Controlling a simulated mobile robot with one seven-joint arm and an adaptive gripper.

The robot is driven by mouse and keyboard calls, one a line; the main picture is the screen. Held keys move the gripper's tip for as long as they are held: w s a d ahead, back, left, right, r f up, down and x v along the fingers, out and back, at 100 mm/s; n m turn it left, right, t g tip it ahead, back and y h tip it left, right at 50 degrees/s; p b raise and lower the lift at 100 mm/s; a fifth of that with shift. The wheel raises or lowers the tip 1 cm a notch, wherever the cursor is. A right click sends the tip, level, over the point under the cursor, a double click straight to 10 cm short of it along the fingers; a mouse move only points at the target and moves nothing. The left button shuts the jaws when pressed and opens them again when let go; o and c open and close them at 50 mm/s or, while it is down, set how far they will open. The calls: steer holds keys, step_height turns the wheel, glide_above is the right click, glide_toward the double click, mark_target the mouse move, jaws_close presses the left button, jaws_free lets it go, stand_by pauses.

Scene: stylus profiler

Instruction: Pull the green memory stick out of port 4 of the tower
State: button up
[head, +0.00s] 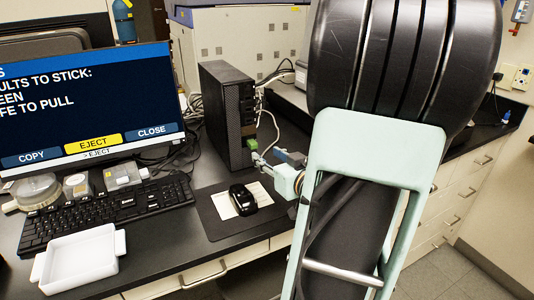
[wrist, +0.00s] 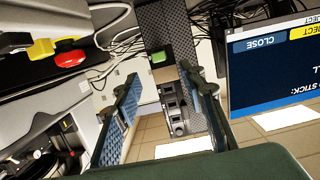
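The black tower (head: 226,112) stands upright on the bench right of the monitor, and its perforated face shows in the wrist view (wrist: 168,22). The green memory stick (head: 252,144) shows at the tower's lower right edge, and in the wrist view (wrist: 158,57) beyond my fingertips. How far it sits in its port, and the port number, I cannot tell. My gripper (head: 266,156) is open close in front of the stick. In the wrist view its two blue-padded fingers (wrist: 161,76) stand apart with nothing held between them. Dark port-like openings (wrist: 172,98) show near the right finger.
The monitor (head: 85,105) shows cut-off text with "FE TO PULL" and a yellow EJECT button. A keyboard (head: 105,213), white tray (head: 78,262) and black mouse (head: 242,198) lie in front. Cables (head: 270,85) hang beside the tower. A red button (wrist: 70,58) shows in the wrist view.

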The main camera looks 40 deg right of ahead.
mark_target(255, 146)
steer(key=b+x, duration=0.1)
steer(key=x, duration=0.9)
steer(key=shift+w+d+f, duration=0.1)
steer(key=shift+d, duration=0.1)
jaws_close()
stand_by(0.8)
